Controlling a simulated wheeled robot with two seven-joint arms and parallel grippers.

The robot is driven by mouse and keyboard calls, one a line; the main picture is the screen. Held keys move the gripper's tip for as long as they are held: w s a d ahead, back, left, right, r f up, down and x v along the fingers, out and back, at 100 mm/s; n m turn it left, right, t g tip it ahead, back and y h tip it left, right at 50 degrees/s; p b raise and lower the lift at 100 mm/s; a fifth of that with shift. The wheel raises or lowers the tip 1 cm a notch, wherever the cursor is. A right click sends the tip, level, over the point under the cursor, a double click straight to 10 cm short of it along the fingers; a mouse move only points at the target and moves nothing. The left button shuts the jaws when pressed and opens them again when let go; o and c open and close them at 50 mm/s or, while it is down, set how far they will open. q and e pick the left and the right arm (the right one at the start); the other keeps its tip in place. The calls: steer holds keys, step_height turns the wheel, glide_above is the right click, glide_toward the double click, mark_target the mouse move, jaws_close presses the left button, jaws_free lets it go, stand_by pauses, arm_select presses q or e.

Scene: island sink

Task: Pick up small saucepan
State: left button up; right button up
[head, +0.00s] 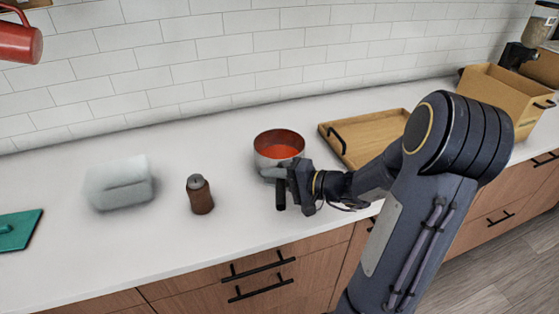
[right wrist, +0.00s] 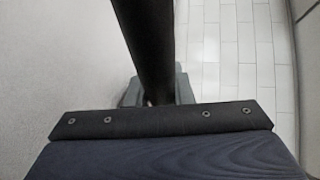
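The small saucepan (head: 264,148) is a round metal pan with an orange-red inside, at the middle of the white counter in the head view. Its dark handle (head: 280,198) points toward the counter's front edge. My right gripper (head: 282,178) is at the handle, close below the pan's rim, with its fingers on either side of it. In the right wrist view, the dark handle (right wrist: 150,45) runs between the grey fingers (right wrist: 156,92), with no clear gap showing. I cannot tell whether the pan's base touches the counter. My left gripper is not in view.
A brown shaker bottle (head: 200,197) and a pale blurry block (head: 119,184) stand left of the pan. A wooden tray (head: 370,138) lies behind right, close to my forearm. A green board (head: 18,231) and red vessel (head: 18,42) are at left.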

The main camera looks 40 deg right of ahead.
jaws_close()
steer(key=shift+r, duration=0.25)
